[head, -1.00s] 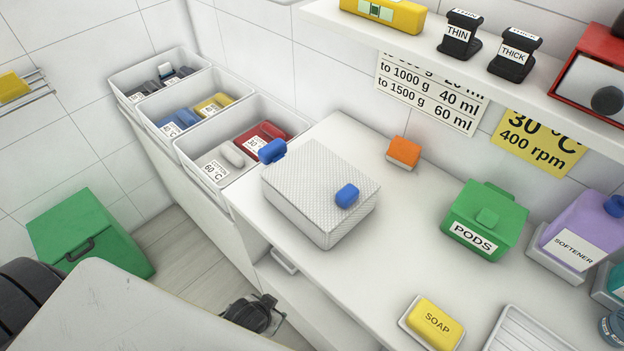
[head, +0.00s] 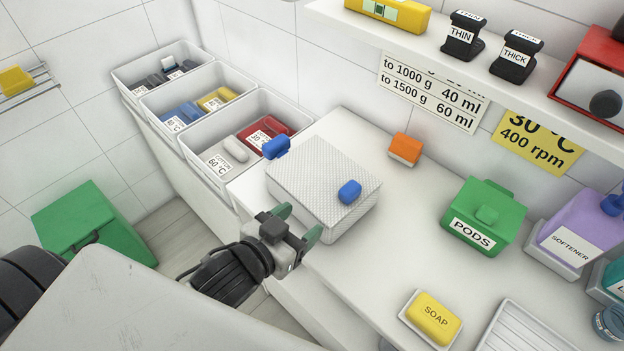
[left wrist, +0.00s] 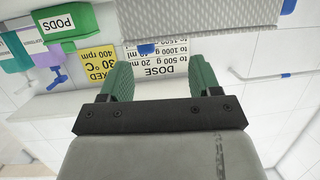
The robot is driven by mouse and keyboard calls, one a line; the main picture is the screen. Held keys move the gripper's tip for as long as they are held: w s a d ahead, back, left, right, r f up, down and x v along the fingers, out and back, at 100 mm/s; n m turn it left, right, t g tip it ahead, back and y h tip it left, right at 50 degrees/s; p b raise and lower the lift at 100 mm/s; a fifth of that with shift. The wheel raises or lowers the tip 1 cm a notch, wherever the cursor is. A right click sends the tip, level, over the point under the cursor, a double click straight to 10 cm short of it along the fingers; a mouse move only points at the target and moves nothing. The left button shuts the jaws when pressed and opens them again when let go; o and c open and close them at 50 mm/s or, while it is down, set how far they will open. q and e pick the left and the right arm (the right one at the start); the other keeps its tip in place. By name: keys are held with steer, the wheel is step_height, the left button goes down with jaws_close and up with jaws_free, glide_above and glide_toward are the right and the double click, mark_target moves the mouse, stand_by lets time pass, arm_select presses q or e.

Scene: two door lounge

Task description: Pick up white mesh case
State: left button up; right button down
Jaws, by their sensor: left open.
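The white mesh case (head: 318,170) is a box with a dotted mesh surface and blue pieces at its back left corner and right side. It sits on the white counter near the front edge. In the left wrist view the mesh case (left wrist: 205,16) shows at the top, beyond the fingers. My left gripper (head: 297,224) has green fingers, is open and empty, and is at the near side of the case. I cannot tell whether the fingers touch it. My right gripper is not in view.
Bins (head: 232,163) with coloured items stand left of the case. An orange block (head: 405,149), a green PODS box (head: 484,216), a purple softener bottle (head: 580,228) and yellow soap (head: 434,318) stand to the right. A shelf (head: 480,72) overhangs the back. The counter's middle is clear.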

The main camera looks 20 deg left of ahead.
mark_target(344, 193)
arm_select(q)
steer(key=shift+m+t+h, duration=0.4)
steer(key=shift+t+h, duration=0.1)
steer(key=shift+h, duration=0.4)
steer(key=w+d, duration=0.1)
steer(key=w, duration=0.1)
steer(key=w+d+r+p, duration=0.1)
steer(key=w+d, duration=0.1)
steer(key=shift+w+d+r, duration=0.15)
steer(key=shift+w+d, duration=0.05)
steer(key=shift+w, duration=0.1)
steer(key=p+x, duration=0.1)
steer(key=x, duration=0.5)
steer(key=shift+s+d, duration=0.1)
steer(key=shift+d, duration=0.05)
jaws_close()
